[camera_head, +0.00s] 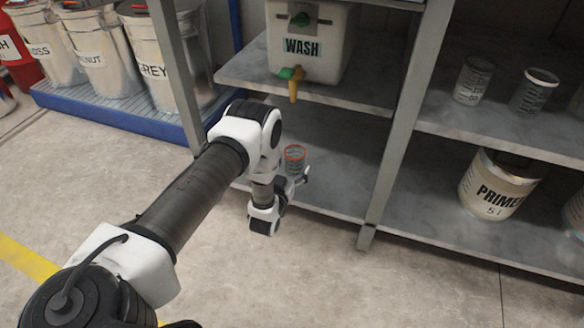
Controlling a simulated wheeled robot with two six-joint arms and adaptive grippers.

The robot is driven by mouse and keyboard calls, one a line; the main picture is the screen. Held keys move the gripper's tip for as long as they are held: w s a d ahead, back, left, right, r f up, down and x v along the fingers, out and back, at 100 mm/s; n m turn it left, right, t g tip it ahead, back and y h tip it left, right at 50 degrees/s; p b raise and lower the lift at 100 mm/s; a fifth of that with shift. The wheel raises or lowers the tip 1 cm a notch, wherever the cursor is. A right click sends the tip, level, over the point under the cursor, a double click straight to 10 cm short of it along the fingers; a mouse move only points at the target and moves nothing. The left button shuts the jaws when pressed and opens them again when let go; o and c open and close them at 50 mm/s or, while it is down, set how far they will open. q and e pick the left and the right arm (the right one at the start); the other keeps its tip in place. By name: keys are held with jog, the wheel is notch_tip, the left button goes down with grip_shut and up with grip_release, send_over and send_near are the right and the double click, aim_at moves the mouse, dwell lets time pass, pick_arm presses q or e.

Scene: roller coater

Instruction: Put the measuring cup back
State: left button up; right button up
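A small clear measuring cup with an orange-red rim (294,151) is upright over the lower shelf, below the wash container's tap. My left gripper (303,176) is right at the cup, at its near side and lower right. One finger shows, but the wrist hides much of the gripper, so I cannot tell whether it grips the cup or whether the cup rests on the shelf. Two more clear cups, one (473,80) and another (535,91), stand on the right bay's upper shelf. My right gripper is not in view.
A grey shelf post (398,124) divides the bays. A PRIMER can (497,184) stands on the lower right shelf. Labelled buckets (150,67) stand at left on a blue-edged platform.

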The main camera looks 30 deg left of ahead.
pick_arm(q)
jog(key=shift+s+r+p, duration=0.2)
jog(key=shift+r+p, duration=0.05)
jog(key=shift+p, duration=0.05)
jog(key=s+d+f+g+h+p, duration=0.15)
jog(key=s+d+g, duration=0.25)
jog(key=s, duration=0.4)
jog(key=s+d+f+m+g+h+p, duration=0.1)
jog(key=s+d+f+g+p, duration=0.15)
jog(key=s, duration=0.45)
jog(key=s+d+f+g+h+p, duration=0.1)
jog(key=s+d+g+p, duration=0.1)
jog(key=s+d+g, duration=0.45)
jog(key=s+r+g, duration=0.2)
jog(key=s, duration=0.5)
jog(key=s+d+r+m+g, duration=0.1)
jog(key=s+r+g, duration=0.1)
jog(key=s, duration=0.6)
jog(key=shift+s+g, duration=0.2)
jog(key=shift+g, duration=0.1)
